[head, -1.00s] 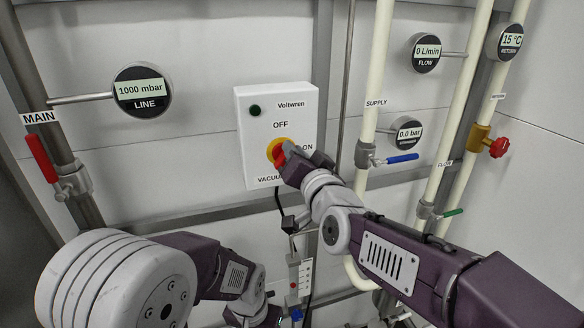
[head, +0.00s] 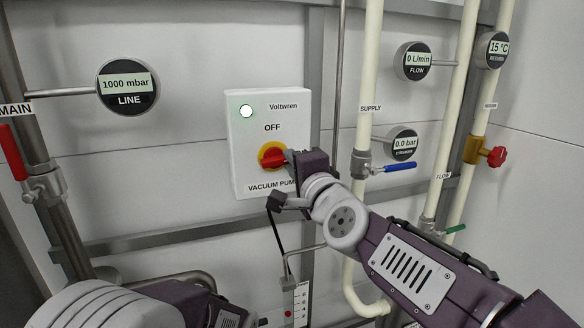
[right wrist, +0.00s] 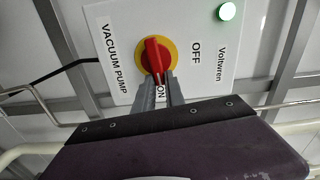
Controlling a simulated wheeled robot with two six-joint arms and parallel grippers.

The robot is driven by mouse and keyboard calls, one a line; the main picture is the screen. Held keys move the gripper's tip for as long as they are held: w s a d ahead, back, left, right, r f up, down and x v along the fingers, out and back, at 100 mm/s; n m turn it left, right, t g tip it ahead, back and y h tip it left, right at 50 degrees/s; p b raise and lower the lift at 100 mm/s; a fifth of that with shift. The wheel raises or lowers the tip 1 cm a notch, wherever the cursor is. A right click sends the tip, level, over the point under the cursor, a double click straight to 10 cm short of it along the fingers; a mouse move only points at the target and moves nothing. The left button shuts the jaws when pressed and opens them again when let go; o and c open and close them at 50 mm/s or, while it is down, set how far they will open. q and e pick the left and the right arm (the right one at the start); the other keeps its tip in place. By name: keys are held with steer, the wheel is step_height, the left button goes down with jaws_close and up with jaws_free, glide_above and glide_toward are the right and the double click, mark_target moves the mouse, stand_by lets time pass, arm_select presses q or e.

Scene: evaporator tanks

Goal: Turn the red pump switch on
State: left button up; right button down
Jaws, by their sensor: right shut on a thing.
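The red pump switch (head: 268,160) sits on a yellow disc on a white box (head: 240,130) labelled Voltwren and VACUUM PUMP. Its handle lies horizontal in the head view. In the right wrist view the red switch (right wrist: 154,56) points at the ON label, between my fingers. The box's indicator lamp (head: 246,111) is lit greenish white, also in the right wrist view (right wrist: 227,11). My right gripper (right wrist: 158,82) is shut on the switch handle. In the head view it reaches in from the right and hides the ON label. My left gripper is out of view.
A red lever (head: 11,153) is on the main pipe at the left. A blue lever (head: 400,166) and a red valve wheel (head: 496,156) are on pipes at the right. The line gauge (head: 128,87) reads 1000 mbar. A black cable (head: 276,235) hangs below the box.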

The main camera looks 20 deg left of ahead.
steer(key=shift+f+m, duration=0.2)
steer(key=shift+m, duration=0.3)
steer(key=shift+b, duration=0.3)
steer(key=c, duration=1.4)
jaws_free()
steer(key=v, duration=0.9)
